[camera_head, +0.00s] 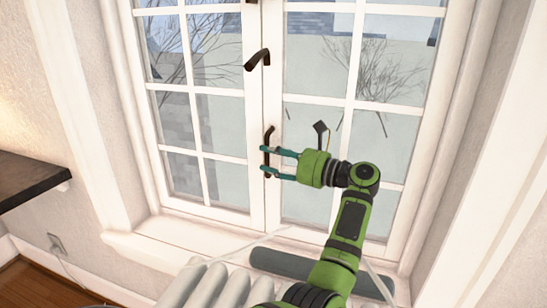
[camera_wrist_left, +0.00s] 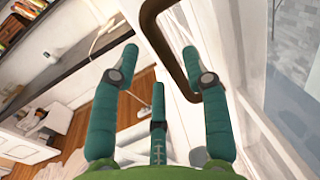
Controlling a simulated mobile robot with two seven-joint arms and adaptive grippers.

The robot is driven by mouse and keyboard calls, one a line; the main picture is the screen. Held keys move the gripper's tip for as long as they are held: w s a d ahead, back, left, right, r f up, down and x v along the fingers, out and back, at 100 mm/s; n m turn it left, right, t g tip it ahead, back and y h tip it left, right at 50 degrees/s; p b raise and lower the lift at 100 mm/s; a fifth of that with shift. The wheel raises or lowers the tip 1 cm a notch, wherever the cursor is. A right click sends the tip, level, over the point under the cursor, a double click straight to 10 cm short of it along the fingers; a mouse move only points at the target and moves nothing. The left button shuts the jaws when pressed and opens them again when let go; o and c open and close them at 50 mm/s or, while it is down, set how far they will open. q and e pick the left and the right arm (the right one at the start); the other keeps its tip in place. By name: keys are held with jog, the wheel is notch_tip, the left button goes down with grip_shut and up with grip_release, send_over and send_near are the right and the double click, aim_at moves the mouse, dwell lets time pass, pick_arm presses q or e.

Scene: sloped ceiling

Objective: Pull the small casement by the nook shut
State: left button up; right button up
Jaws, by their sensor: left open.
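The white-framed casement window (camera_head: 273,100) has two tall sashes with several panes each. A dark curved handle (camera_head: 268,138) is at the lower middle, where the sashes meet. A second dark handle (camera_head: 257,60) sits higher up. I cannot tell how far either sash stands open. My left gripper (camera_head: 264,160) is open, with its teal fingertips at the lower handle. In the left wrist view the brown bar of the handle (camera_wrist_left: 178,62) curves down between the spread fingers (camera_wrist_left: 160,60), close to the right one, and passes partly behind it. My right gripper is out of view.
A dark shelf (camera_head: 30,180) juts from the wall at the left. A white sill (camera_head: 170,245) runs below the window, with a pale ribbed object (camera_head: 205,285) and a grey-green roll (camera_head: 285,262) in front. A wall socket (camera_head: 56,242) is at lower left.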

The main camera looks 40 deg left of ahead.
pick_arm(q)
jog(key=shift+w, duration=0.1)
jog(key=v, duration=1.2)
jog(key=shift+r, duration=0.1)
